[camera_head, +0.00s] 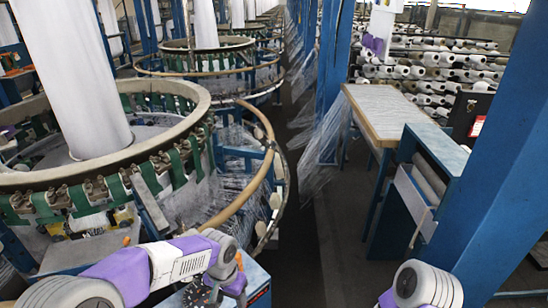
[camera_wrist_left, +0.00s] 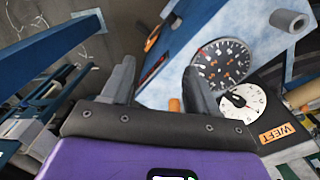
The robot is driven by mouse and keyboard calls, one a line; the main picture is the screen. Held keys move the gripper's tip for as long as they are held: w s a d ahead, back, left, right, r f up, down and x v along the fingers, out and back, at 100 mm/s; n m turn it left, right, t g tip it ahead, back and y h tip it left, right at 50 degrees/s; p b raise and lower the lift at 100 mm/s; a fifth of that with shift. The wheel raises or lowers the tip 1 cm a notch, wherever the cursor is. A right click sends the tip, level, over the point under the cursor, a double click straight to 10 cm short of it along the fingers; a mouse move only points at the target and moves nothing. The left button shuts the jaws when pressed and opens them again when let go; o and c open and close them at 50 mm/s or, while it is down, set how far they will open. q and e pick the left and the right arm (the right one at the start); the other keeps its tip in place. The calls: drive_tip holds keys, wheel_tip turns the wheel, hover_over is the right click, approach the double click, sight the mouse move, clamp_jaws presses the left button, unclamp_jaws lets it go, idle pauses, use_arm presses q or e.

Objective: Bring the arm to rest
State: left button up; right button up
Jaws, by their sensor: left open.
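My left arm (camera_head: 185,260), white and purple, reaches in from the lower left of the head view and bends down over a blue control box (camera_head: 258,284). In the left wrist view my left gripper (camera_wrist_left: 160,88) is open, with its two grey fingers apart. A small orange peg (camera_wrist_left: 174,105) shows beside the right finger; I cannot tell its distance. A large black dial (camera_wrist_left: 222,65) and a smaller white-faced dial (camera_wrist_left: 243,102) lie beyond that finger, by an orange WEFT label (camera_wrist_left: 277,133). Part of my right arm (camera_head: 425,284) shows at lower right; its gripper is out of view.
A circular loom with a wooden ring (camera_head: 180,112) and a white fabric tube (camera_head: 75,75) fills the left. A table (camera_head: 388,108), a blue roller stand (camera_head: 420,195) and a blue post (camera_head: 500,150) stand right. A dark aisle floor (camera_head: 300,240) runs between, free.

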use_arm(q)
wheel_tip(320, 180, down, 9)
drive_tip(key=d+h, duration=0.1)
drive_tip(key=s+f+n+h+b, duration=0.1)
drive_tip(key=s+f+n, duration=0.2)
drive_tip(key=s+f, duration=0.3)
drive_tip(key=s+f+n+h+b, duration=0.1)
drive_tip(key=s+f+n, duration=0.2)
drive_tip(key=s+f, duration=0.4)
wheel_tip(320, 180, down, 7)
drive_tip(key=shift+s+d+f+n+t+h+b, duration=0.1)
drive_tip(key=shift+s+d+n+t+h+b, duration=0.1)
drive_tip(key=shift+d+n+t+h+b, duration=0.15)
use_arm(e)
drive_tip(key=f, duration=0.1)
drive_tip(key=w+f, duration=0.1)
drive_tip(key=f, duration=0.1)
drive_tip(key=shift+w+f, duration=0.1)
drive_tip(key=shift+w, duration=0.15)
